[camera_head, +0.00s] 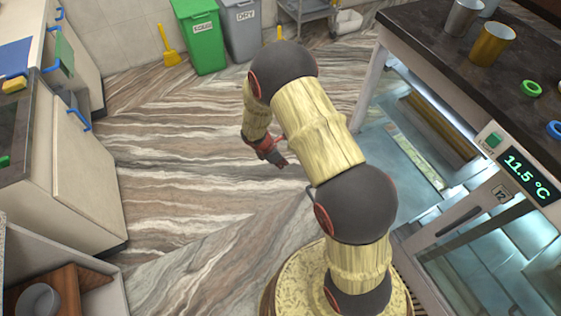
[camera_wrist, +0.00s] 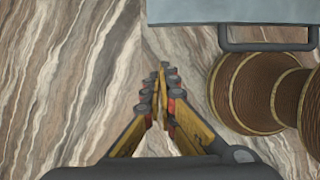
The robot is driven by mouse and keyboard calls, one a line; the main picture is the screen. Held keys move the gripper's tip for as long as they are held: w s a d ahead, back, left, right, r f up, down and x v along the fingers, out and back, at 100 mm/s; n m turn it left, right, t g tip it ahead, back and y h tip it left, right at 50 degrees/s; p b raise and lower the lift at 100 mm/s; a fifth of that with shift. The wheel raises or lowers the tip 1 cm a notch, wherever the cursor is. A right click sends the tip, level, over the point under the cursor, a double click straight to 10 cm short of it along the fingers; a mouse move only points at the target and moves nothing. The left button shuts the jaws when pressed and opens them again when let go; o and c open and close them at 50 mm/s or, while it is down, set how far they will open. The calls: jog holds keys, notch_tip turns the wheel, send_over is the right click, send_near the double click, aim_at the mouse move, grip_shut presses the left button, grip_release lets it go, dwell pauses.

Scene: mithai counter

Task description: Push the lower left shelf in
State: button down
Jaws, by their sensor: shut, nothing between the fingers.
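The glass-fronted chilled counter (camera_head: 478,222) stands on the right in the head view, lit pale blue inside. Pale, glassy shelf surfaces (camera_head: 412,158) show low in its left part; I cannot tell for sure which is the lower left shelf or how far out it is. In the wrist view a grey-blue panel (camera_wrist: 200,11) with a dark bar handle (camera_wrist: 268,46) shows at the top right; it may be a shelf front. My gripper (camera_head: 281,163) is shut and empty over open floor, left of the counter and apart from it. Its fingertips meet in the wrist view (camera_wrist: 163,72).
Metal cups (camera_head: 492,44) and green and blue rings (camera_head: 531,88) stand on the dark countertop. A temperature display (camera_head: 527,176) sits on the counter front. Cabinets (camera_head: 85,165) line the left. Green (camera_head: 202,38) and grey (camera_head: 240,30) bins stand behind. The striped floor between is clear.

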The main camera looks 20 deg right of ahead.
jog(key=d+f+b, duration=0.3)
jog(key=d+f, duration=0.2)
jog(key=d, duration=0.1)
jog(key=shift+d, duration=0.1)
dwell(0.4)
jog(key=d+p, duration=0.2)
jog(key=d, duration=0.8)
jog(key=d+p, duration=0.3)
jog(key=d, duration=0.8)
jog(key=w+d+p, duration=0.1)
jog(key=d+p, duration=0.2)
jog(key=d, duration=0.7)
jog(key=shift+d+f, duration=0.15)
jog(key=shift+d, duration=0.1)
jog(key=shift+a, duration=0.1)
